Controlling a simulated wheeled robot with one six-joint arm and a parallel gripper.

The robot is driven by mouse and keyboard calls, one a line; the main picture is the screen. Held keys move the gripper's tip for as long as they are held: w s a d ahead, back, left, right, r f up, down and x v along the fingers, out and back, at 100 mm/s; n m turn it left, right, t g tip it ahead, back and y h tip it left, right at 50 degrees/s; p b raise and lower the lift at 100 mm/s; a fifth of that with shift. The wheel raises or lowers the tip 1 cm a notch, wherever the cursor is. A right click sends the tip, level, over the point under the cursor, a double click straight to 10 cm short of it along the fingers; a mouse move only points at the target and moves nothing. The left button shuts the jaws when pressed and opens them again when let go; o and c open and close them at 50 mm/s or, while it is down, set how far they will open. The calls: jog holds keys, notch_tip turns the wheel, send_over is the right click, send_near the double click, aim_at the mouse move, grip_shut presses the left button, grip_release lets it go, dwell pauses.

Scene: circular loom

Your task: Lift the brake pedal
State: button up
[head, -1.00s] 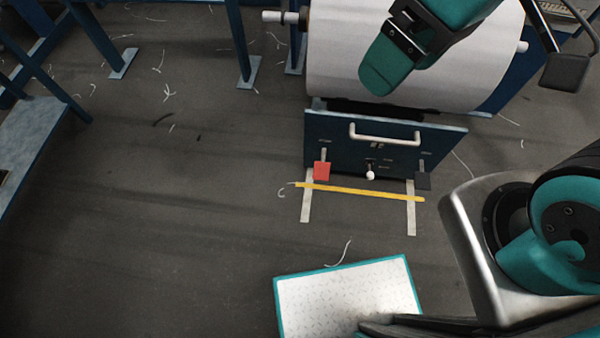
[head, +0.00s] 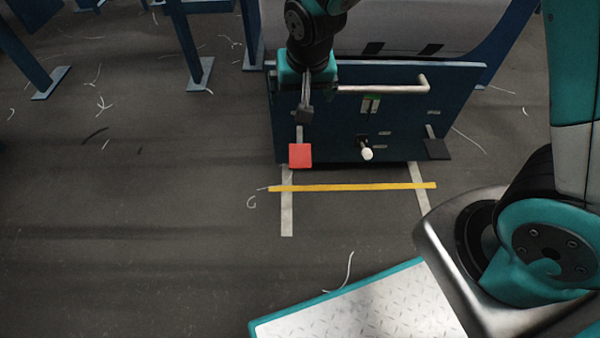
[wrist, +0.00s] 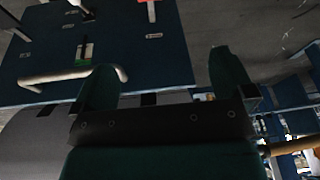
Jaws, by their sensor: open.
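The red pedal (head: 300,156) sits low at the left of the dark blue panel, on a pale upright stem. A black pedal (head: 436,149) sits at the panel's right. No label tells which is the brake; both pads hang near the floor. My gripper (head: 308,78) is above the red pedal, in front of the panel's upper left, apart from the pedal. In the wrist view my gripper (wrist: 162,78) has its two green fingers spread with nothing between them. The pedal's pad is almost wholly out of that view.
A pale bar handle (head: 385,88) crosses the panel (head: 400,115), close beside my gripper. A white-knobbed lever (head: 366,153) stands between the pedals. A yellow strip (head: 350,187) lies on the floor before them. A teal-edged metal platform (head: 370,310) is nearer.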

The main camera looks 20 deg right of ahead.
jog(key=m+h+b, duration=0.1)
jog(key=b, duration=0.7)
send_near(300, 152)
jog(key=shift+t, duration=0.4)
jog(key=b+x, duration=0.9)
jog(key=x, duration=0.1)
jog(key=shift+s+f, duration=0.15)
jog(key=shift+s, duration=0.15)
